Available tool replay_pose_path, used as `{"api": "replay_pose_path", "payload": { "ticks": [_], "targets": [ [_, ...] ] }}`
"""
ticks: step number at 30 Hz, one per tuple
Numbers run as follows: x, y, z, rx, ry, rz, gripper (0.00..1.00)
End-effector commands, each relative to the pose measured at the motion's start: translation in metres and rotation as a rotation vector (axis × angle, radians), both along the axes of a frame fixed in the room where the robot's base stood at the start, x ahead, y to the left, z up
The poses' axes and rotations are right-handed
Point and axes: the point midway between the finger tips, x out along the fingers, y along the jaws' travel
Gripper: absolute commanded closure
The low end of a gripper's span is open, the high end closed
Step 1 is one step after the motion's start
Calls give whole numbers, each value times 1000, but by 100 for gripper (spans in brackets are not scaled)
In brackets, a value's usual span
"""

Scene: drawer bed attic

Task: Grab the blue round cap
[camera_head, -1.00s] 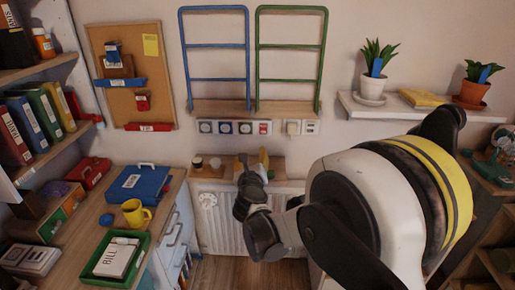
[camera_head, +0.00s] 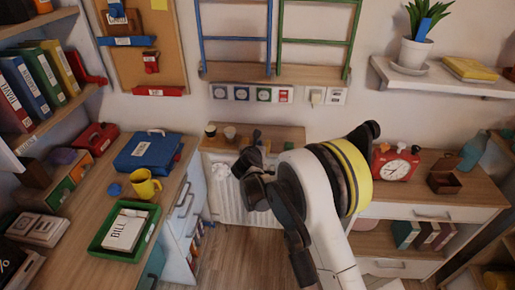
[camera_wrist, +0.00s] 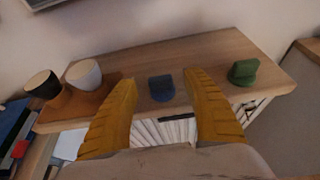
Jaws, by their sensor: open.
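A small blue round cap (camera_wrist: 162,88) with an upright grip sits on the wooden ledge in the wrist view, near the front edge. My gripper (camera_wrist: 160,81) is open, with its two orange fingers to the left and right of the cap. I see no finger clearly touching it. A similar green cap (camera_wrist: 243,72) is to the right, outside the fingers.
Two cups, one dark-topped (camera_wrist: 43,85) and one pale-topped (camera_wrist: 84,75), stand left on the wooden ledge (camera_wrist: 205,47). A wall is behind. The desk at left holds a yellow mug (camera_head: 144,186) and a green tray (camera_head: 101,246). A red clock (camera_head: 394,164) stands right.

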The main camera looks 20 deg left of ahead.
Motion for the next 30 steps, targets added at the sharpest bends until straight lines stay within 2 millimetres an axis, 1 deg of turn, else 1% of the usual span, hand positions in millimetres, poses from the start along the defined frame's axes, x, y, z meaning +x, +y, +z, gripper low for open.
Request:
{"api": "replay_pose_path", "payload": {
  "ticks": [1,4,11,12,14,15,16,26,30],
  "targets": [
    [7,1,-6,1,0,-1,42],
    [16,3,-8,1,0,-1,42],
    [18,4,-7,0,-1,0,42],
    [18,4,-7,0,-1,0,47],
    [18,4,-7,0,-1,0,65],
    [18,4,-7,0,-1,0,78],
    [18,4,-7,0,-1,0,82],
    [18,4,-7,0,-1,0,83],
    [18,4,-2,-1,-1,0,83]
  ]
}}
